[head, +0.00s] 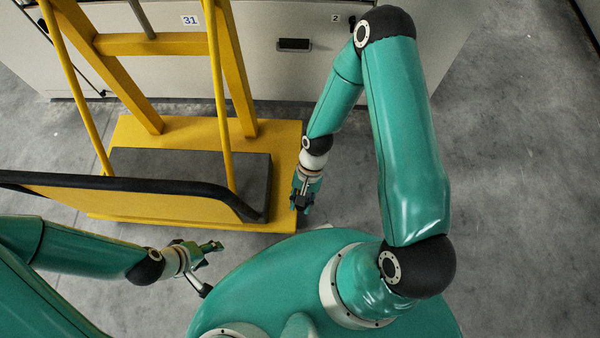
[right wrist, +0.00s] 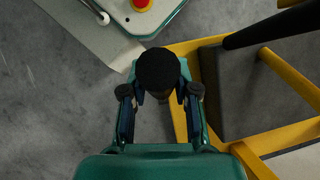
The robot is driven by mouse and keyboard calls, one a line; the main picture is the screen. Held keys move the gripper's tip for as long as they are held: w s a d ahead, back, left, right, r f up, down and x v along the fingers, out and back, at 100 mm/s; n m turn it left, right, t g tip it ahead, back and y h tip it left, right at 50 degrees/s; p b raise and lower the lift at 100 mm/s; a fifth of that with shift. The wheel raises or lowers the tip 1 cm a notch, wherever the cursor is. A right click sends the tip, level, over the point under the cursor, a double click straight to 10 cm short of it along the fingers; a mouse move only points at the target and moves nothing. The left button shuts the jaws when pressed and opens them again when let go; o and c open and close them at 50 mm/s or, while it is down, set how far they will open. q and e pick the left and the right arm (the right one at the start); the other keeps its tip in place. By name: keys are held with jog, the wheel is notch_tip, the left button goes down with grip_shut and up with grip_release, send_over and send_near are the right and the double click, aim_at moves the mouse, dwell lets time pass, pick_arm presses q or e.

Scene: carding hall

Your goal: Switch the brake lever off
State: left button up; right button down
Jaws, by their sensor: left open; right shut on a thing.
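The brake lever's round black knob (right wrist: 157,68) shows in the right wrist view, between the fingers of my right gripper (right wrist: 160,92). That gripper is shut on it. The knob hides the rest of the lever, so I cannot tell its angle. In the head view my right gripper (head: 302,199) points down beside the right edge of the yellow base (head: 283,150), and the lever cannot be made out there. My left gripper (head: 211,252) is open and empty, in front of the yellow base, apart from the lever.
A yellow frame (head: 231,80) rises from the base, with a dark grey platform (head: 190,170). A black rail (head: 120,183) crosses in front at the left. A pale cabinet (head: 270,70) stands behind. The grey floor (head: 510,190) at the right is clear.

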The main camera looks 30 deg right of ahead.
jog(key=w+p, duration=0.1)
jog(key=w+d+r+p, duration=0.1)
jog(key=p, duration=0.1)
jog(key=shift+d+r+g+p, duration=0.2)
jog(key=shift+r+g+p, duration=0.05)
jog(key=shift+g+p, duration=0.05)
pick_arm(q)
notch_tip(320, 180, up, 5)
pick_arm(e)
jog(key=shift+w+d+y, duration=0.2)
jog(key=shift+w+y, duration=0.1)
jog(key=shift+w, duration=0.1)
pick_arm(q)
notch_tip(320, 180, down, 13)
jog(key=b, duration=1.3)
jog(key=shift+f, duration=0.2)
pick_arm(e)
jog(key=w+d+g+y, duration=0.3)
jog(key=w+d, duration=0.4)
jog(key=w, duration=0.3)
jog(key=shift+w+r+m+g, duration=0.2)
jog(key=shift+r+m+g, duration=0.1)
jog(key=shift+g, duration=0.3)
jog(key=c, duration=0.8)
grip_release()
jog(key=shift+c, duration=0.2)
jog(key=v, duration=0.7)
jog(key=shift+w+d, duration=0.2)
